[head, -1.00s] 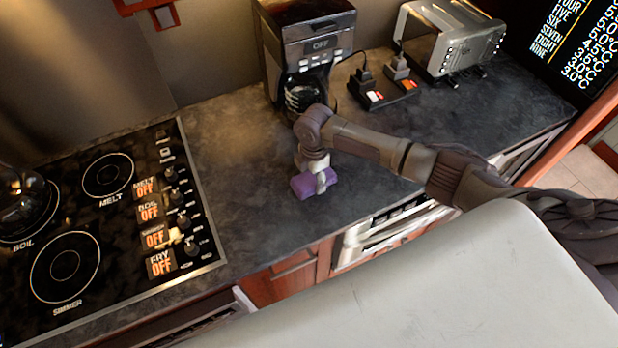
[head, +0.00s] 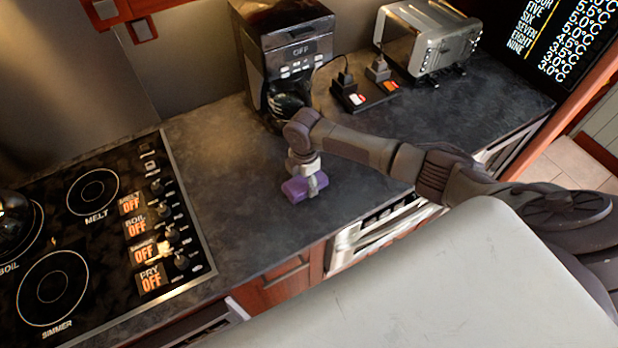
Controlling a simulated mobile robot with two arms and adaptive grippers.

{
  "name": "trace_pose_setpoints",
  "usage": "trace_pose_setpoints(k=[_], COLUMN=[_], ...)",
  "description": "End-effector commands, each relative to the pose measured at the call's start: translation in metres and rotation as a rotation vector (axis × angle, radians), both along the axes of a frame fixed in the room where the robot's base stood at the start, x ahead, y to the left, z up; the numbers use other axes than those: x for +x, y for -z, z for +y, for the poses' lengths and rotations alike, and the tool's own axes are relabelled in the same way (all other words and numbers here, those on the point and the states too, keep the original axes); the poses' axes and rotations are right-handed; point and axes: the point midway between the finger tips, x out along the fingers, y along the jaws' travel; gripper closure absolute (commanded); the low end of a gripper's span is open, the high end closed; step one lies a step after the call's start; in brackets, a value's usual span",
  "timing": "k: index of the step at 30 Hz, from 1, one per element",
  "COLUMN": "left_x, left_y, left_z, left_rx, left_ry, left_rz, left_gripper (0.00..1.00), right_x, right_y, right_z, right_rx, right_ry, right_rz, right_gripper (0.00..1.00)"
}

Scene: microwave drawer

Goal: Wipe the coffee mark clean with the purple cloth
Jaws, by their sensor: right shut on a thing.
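The purple cloth (head: 297,190) is a small folded pad at the dark countertop (head: 225,150), in front of the coffee maker. My right gripper (head: 312,185) is shut on the cloth and holds it low at the counter surface; I cannot tell whether the cloth presses on the counter. I cannot make out a coffee mark; it may be hidden under the cloth or my arm. My left gripper is not in view.
The coffee maker (head: 285,50) stands behind my right gripper. The stove top (head: 100,235) lies to the left. The counter between stove and cloth is clear.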

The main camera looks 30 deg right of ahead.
Motion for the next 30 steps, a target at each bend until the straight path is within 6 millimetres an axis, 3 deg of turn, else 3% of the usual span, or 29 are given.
trace_pose_setpoints(k=[30], left_x=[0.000], left_y=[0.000], left_z=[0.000], left_rx=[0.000], left_ry=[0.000], left_rz=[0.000], left_gripper=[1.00], right_x=[-0.001], right_y=[0.000], right_z=[0.049], right_rx=[0.002], right_ry=[-0.002], right_rz=[0.001], right_gripper=[0.78])
